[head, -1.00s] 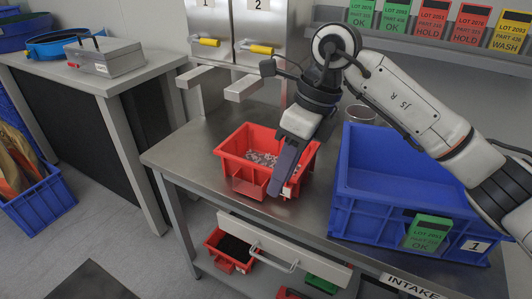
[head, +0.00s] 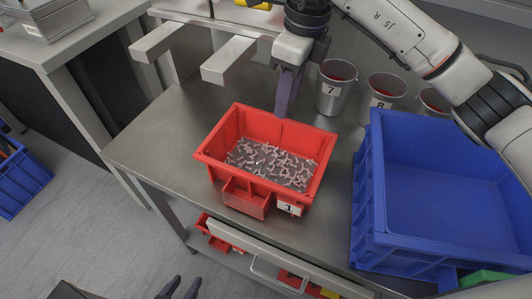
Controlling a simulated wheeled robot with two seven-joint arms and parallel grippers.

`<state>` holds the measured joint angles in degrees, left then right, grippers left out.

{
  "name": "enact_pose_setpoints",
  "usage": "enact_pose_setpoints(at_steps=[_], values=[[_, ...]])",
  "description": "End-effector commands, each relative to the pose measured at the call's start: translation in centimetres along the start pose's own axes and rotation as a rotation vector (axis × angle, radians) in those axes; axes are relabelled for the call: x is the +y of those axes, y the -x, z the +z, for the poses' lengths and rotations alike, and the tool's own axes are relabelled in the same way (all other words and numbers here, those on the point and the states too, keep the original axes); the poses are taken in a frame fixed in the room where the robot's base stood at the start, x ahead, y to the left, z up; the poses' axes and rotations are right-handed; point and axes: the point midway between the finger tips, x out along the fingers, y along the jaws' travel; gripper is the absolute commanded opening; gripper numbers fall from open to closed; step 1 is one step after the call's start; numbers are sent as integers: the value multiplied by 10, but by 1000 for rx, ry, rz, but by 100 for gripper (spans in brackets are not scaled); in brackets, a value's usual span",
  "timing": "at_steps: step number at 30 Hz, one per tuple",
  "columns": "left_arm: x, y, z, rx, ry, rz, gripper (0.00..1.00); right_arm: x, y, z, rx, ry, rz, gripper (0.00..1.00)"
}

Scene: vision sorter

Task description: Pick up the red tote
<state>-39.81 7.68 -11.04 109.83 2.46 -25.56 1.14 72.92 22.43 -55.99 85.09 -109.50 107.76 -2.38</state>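A red tote (head: 225,180) stands upright on the steel bench, with a small front pocket and a white label reading 1. It holds many small pale and pinkish parts. My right gripper (head: 287,94) points down just behind the tote's back wall, its dark fingers seen edge-on, so their gap is hidden. It appears apart from the tote. My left gripper (head: 181,288) shows only its two dark fingertips at the bottom edge, spread apart and empty, low in front of the bench. More red bins (head: 213,241) sit partly hidden on the shelf below.
A large blue tote (head: 368,215) stands on the bench right of the red tote. Numbered metal cups (head: 331,98) stand behind. Two grey bars (head: 229,61) jut out at back left. Bare bench lies left of the red tote.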

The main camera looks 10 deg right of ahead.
Motion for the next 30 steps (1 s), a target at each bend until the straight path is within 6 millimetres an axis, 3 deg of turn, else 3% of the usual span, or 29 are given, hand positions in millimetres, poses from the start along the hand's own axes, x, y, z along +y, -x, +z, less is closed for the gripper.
enact_pose_setpoints(at_steps=[13,30], values=[[0,5,-10,13,3,-1,34,1,-52,-4,1,0,2,33],[-2,2,-11,15,1,-4,34,0,-58,-4,-1,1,0,33]])
